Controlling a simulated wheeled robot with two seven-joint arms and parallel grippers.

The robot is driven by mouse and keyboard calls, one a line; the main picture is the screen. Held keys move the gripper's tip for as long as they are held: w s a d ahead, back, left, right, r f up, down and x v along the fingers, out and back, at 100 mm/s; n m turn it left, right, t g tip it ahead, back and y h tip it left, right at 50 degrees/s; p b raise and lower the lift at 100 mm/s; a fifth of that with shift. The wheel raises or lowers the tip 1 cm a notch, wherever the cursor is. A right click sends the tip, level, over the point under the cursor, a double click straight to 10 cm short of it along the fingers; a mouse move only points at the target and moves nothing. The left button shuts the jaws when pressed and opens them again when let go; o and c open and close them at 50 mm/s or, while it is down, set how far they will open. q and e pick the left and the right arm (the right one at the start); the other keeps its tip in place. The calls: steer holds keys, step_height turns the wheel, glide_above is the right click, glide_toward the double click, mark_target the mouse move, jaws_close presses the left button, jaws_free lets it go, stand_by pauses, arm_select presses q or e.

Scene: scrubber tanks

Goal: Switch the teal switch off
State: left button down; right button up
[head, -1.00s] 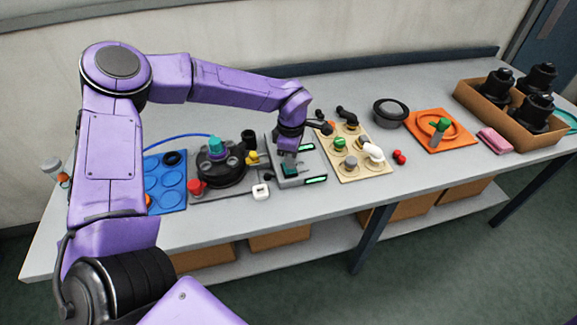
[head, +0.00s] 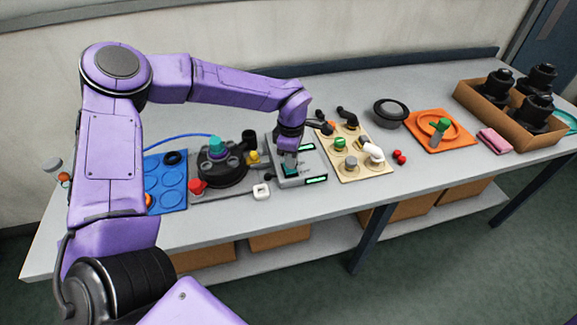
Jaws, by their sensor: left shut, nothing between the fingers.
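The teal switch (head: 288,171) sits near the front of a grey switch panel (head: 312,166) on the bench. My left gripper (head: 290,166) points down right over it, fingers shut with nothing between them. The fingertips are at the switch and seem to touch it, but the contact is too small to be sure. The gripper hides part of the switch, so I cannot tell which way it is tipped. Two lit green displays (head: 316,180) show on the panel. My right gripper is not in view.
Left of the panel are a black round fixture (head: 222,172) with a teal knob and a blue tray (head: 172,190). To the right are a beige board (head: 352,165) with knobs, a black bowl (head: 391,113), an orange tray (head: 455,140) and a cardboard box (head: 495,117).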

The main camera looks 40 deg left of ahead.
mark_target(291, 170)
arm_select(q)
steer(key=shift+f+b, duration=0.55)
steer(key=shift+f, duration=0.45)
stand_by(0.5)
step_height(291, 170, up, 7)
steer(key=p, duration=0.7)
steer(key=shift+r, duration=0.1)
